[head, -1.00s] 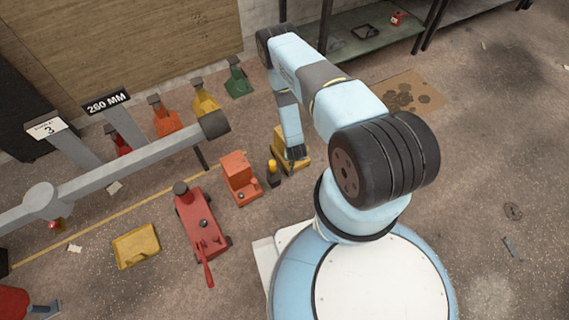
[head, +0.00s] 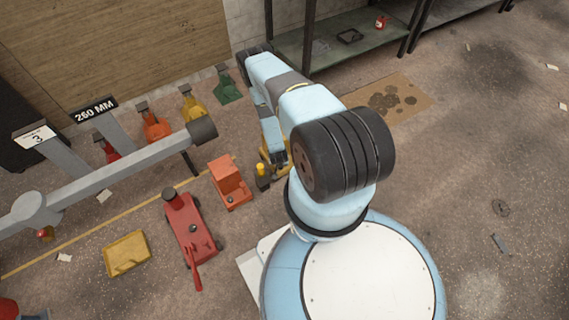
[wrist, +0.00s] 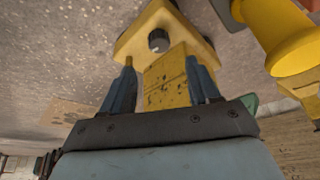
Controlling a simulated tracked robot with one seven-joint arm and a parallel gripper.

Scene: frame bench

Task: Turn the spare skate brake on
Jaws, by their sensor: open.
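A yellow skate (wrist: 172,85) with a worn raised block fills the middle of the wrist view. A dark round knob (wrist: 159,41) stands on its flat part, just beyond my fingertips; I take it for the brake control, but its setting is unclear. My gripper (wrist: 160,66) is open, its two dark blue fingers on either side of the yellow block; I cannot tell whether they touch it. In the head view my gripper (head: 279,157) is over the yellow skate (head: 266,149), which my arm mostly hides. An orange skate (head: 230,184) stands left of it.
A dark post with a yellow top (head: 262,176) stands close to my gripper; a large yellow cylinder (wrist: 285,35) shows at right in the wrist view. A red jack (head: 191,230), a yellow tray (head: 126,253) and a grey beam (head: 120,170) lie left. Floor at right is mostly clear.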

